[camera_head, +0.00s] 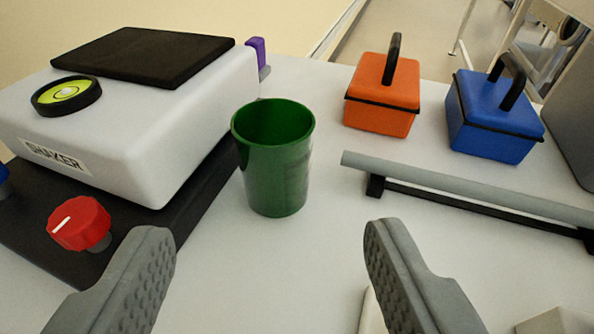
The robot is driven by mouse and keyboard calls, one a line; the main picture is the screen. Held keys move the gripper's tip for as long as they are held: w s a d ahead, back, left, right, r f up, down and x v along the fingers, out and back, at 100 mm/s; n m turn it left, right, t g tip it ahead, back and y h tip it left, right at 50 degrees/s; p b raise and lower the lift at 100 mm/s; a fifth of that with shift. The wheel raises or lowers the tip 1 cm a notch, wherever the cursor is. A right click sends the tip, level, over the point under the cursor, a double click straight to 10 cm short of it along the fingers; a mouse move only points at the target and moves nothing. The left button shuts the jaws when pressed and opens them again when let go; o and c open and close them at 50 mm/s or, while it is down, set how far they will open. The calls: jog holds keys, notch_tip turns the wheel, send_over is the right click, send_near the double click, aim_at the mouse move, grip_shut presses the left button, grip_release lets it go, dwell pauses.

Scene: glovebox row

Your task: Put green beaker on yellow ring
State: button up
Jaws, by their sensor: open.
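The green beaker (275,170) stands upright, open end up, on the white bench, close to the right side of the shaker. My gripper (264,245) is open, its two grey fingers apart at the bottom of the view. The beaker stands ahead of the gap between them, and nothing is held. A round black-rimmed piece with a yellow-green face and a pale centre (67,95) lies on top of the shaker's white housing; it looks like a bubble level. I see no other yellow ring in this view.
The white shaker (150,150) has a black top plate (145,56) and a red knob (79,223). An orange box (384,95) and a blue box (492,118), both with black handles, stand behind a grey rail (465,188). Bare bench lies between beaker and rail.

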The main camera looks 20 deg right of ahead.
aim_at(273, 110)
jog(key=shift+x, duration=8.25)
jog(key=shift+c, duration=0.3)
jog(key=c, duration=0.6)
jog(key=shift+r, duration=0.15)
jog(key=shift+r, duration=4.85)
